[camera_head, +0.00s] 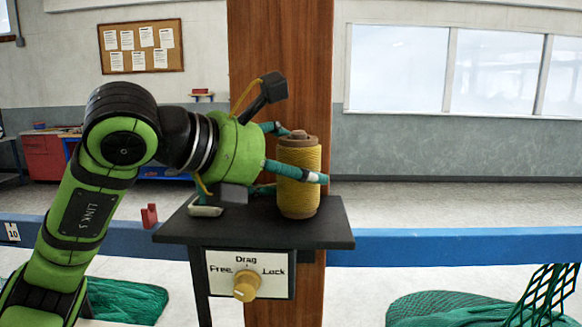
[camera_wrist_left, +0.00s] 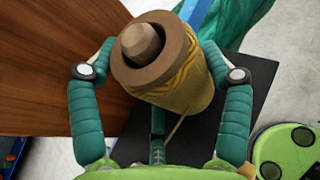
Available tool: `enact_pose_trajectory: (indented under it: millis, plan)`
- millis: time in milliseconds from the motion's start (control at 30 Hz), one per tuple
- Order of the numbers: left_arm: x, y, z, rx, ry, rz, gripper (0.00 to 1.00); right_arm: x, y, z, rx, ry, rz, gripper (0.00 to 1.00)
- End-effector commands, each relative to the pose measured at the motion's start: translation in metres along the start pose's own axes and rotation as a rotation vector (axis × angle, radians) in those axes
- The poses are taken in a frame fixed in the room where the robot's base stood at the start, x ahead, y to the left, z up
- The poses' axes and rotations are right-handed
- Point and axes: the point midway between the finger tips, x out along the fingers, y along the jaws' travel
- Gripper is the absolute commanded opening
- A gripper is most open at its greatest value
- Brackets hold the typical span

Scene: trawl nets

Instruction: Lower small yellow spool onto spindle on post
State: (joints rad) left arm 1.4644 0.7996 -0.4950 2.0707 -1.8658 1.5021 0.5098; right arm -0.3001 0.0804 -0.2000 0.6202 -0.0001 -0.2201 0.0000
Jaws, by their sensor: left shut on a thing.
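The small yellow spool (camera_head: 299,182), wound with yellow twine between brown flanges, stands upright over the dark shelf (camera_head: 335,230) on the wooden post (camera_head: 281,60). The rounded tip of the spindle (camera_wrist_left: 140,42) shows in the hole of its top flange in the left wrist view, so the spool is around the spindle. The spool's lower end appears at the shelf top; I cannot tell if it touches. My left gripper (camera_head: 304,155) is shut on the spool, one teal finger on each side. My right gripper is not in view.
A dial (camera_head: 246,286) marked Free, Drag, Lock is on the shelf's front. A pale object (camera_head: 205,211) lies at the shelf's left end. A blue rail (camera_head: 450,245) runs behind, with green netting (camera_head: 440,308) below right. The space right of the post above the rail is clear.

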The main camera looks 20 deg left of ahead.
Motion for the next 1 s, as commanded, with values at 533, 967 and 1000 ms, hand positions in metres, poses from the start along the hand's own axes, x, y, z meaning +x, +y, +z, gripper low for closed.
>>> enact_pose_trajectory:
  millis: [533,967,1000]
  plan:
    - [0.0,0.0,0.0,0.0,0.001,0.0,1.0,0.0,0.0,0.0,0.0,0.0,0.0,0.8]
    - [-0.059,0.001,0.002,0.001,-0.006,0.006,1.0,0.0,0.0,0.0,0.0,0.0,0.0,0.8]
    - [-0.068,0.001,0.001,0.001,-0.005,0.005,1.0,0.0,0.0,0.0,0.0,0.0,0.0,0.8]
